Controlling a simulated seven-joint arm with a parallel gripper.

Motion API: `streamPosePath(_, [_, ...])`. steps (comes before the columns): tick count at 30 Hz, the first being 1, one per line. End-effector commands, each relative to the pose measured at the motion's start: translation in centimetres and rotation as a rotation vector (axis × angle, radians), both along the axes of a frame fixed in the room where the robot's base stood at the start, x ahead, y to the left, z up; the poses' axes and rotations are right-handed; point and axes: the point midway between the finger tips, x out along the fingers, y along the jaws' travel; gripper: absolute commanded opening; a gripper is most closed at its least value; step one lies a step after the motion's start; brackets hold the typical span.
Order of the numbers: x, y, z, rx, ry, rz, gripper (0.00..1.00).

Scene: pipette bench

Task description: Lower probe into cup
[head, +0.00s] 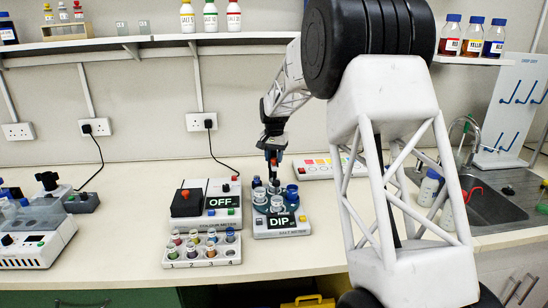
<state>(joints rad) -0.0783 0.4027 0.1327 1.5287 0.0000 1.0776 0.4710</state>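My gripper (271,147) points down above the salt meter (283,231), a grey unit whose display reads DIP. It appears shut on the probe (273,166), a small dark upright piece with a red-orange part. The probe's lower end is close above or among the cups; I cannot tell whether it is inside one. Several small clear cups (277,204) stand on the meter's dark teal round holder. The fingertips are small and partly hidden.
In front is a rack (201,252) of capped vials, with numbered slots. A white strip with coloured patches (318,168) lies behind. A sink (485,200) and bottles are right. Bare counter (310,262) lies in front.

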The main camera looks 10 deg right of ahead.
Motion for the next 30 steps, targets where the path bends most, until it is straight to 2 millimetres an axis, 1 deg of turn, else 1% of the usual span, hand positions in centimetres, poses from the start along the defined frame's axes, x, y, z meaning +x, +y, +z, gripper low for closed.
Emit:
streamPosePath(1, [0.0, 0.0, 0.0, 0.000, 0.000, 0.000, 0.29])
streamPosePath(6, [0.0, 0.0, 0.0, 0.000, 0.000, 0.000, 0.03])
streamPosePath(7, [0.0, 0.0, 0.0, 0.000, 0.000, 0.000, 0.00])
streamPosePath(12, [0.0, 0.0, -0.2, 0.000, 0.000, 0.000, 0.00])
streamPosePath(19, [0.0, 0.0, -2.7, 0.000, 0.000, 0.000, 0.00])
streamPosePath(26, [0.0, 0.0, -3.0, -0.001, 0.001, 0.000, 0.00])
streamPosePath(27, [0.0, 0.0, -3.0, -0.001, 0.001, 0.000, 0.29])
streamPosePath(29, [0.0, 0.0, -3.0, 0.000, 0.002, 0.000, 0.38])
streamPosePath(30, [0.0, 0.0, -3.0, 0.000, 0.002, 0.000, 0.44])
